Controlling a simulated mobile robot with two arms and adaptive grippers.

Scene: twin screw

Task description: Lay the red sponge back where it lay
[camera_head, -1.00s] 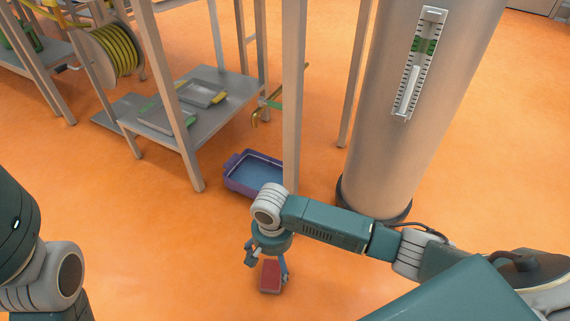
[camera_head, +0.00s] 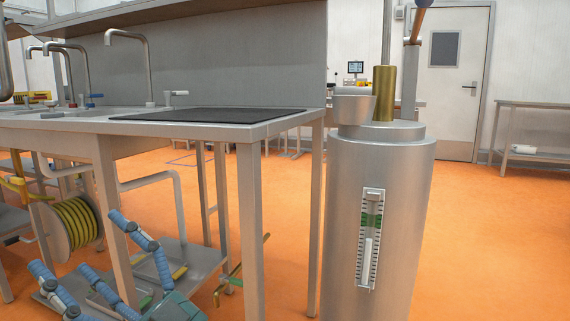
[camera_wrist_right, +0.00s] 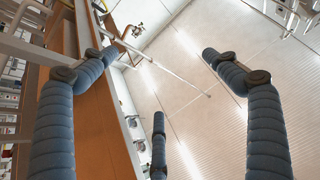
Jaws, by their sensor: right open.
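The red sponge is in neither view now. My right gripper (camera_head: 82,248) shows at the lower left of the head view, its blue segmented fingers pointing up in front of the table's lower shelf. In the right wrist view its fingers (camera_wrist_right: 157,88) are spread wide, with nothing between them; behind them are the ceiling and walls. My left gripper is not in view.
A steel table (camera_head: 210,127) with a black mat (camera_head: 212,115) and taps stands at left. A large steel cylinder (camera_head: 378,200) with a gauge (camera_head: 370,240) stands right of it. A yellow hose reel (camera_head: 75,223) is at left. Orange floor (camera_head: 490,245) is clear at right.

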